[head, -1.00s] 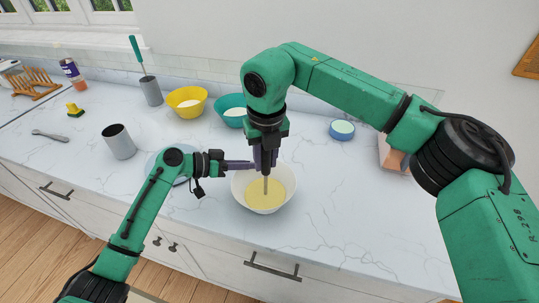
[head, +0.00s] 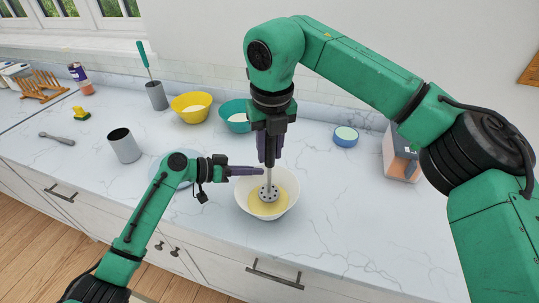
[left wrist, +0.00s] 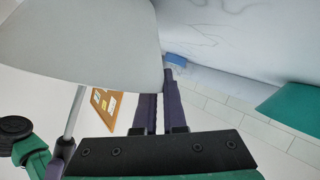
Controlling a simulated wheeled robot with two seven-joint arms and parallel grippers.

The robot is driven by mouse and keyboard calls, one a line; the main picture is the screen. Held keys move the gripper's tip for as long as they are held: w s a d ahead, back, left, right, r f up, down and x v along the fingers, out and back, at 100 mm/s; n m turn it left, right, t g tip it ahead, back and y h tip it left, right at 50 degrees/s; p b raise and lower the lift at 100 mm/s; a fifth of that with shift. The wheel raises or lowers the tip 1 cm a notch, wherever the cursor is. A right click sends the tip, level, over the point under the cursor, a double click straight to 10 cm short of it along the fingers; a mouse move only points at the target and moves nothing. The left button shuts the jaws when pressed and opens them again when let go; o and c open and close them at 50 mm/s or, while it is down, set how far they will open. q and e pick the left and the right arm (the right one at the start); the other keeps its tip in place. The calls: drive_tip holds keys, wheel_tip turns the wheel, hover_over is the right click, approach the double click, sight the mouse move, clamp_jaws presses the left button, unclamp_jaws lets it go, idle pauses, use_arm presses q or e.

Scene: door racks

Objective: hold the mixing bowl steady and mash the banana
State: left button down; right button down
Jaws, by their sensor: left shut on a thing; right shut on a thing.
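The white mixing bowl (head: 287,205) stands near the counter's front edge, with smooth yellow mashed banana (head: 257,209) in its bottom. My left gripper (head: 256,171) is shut on the bowl's left/back rim. In the left wrist view its purple fingers (left wrist: 160,95) meet the edge of the bowl (left wrist: 80,45). My right gripper (head: 268,152) points down above the bowl and is shut on the masher, its handle mostly hidden by the fingers. The masher's round perforated head (head: 269,193) is inside the bowl, visible above the mash. Its shaft shows in the left wrist view (left wrist: 74,115).
A grey cup (head: 124,146) and a plate (head: 160,163), partly behind my left arm, are left of the bowl. Behind stand yellow (head: 192,107) and teal (head: 234,115) bowls. A small blue bowl (head: 345,136) and a box (head: 402,158) are right. The right front counter is clear.

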use_arm(q)
drive_tip(key=shift+f, duration=0.15)
use_arm(e)
drive_tip(key=shift+s+r, duration=0.15)
drive_tip(key=shift+r, duration=1.1)
drive_tip(key=shift+s+r, duration=0.1)
drive_tip(key=shift+r, duration=1.15)
use_arm(q)
drive_tip(key=c, duration=0.9)
unclamp_jaws()
use_arm(e)
drive_tip(key=shift+w, duration=0.1)
use_arm(q)
drive_tip(key=shift+a, duration=0.35)
use_arm(e)
drive_tip(key=shift+d, duration=0.1)
use_arm(q)
drive_tip(key=v, duration=1.1)
drive_tip(key=shift+a+r, duration=0.1)
drive_tip(key=shift+r, duration=0.1)
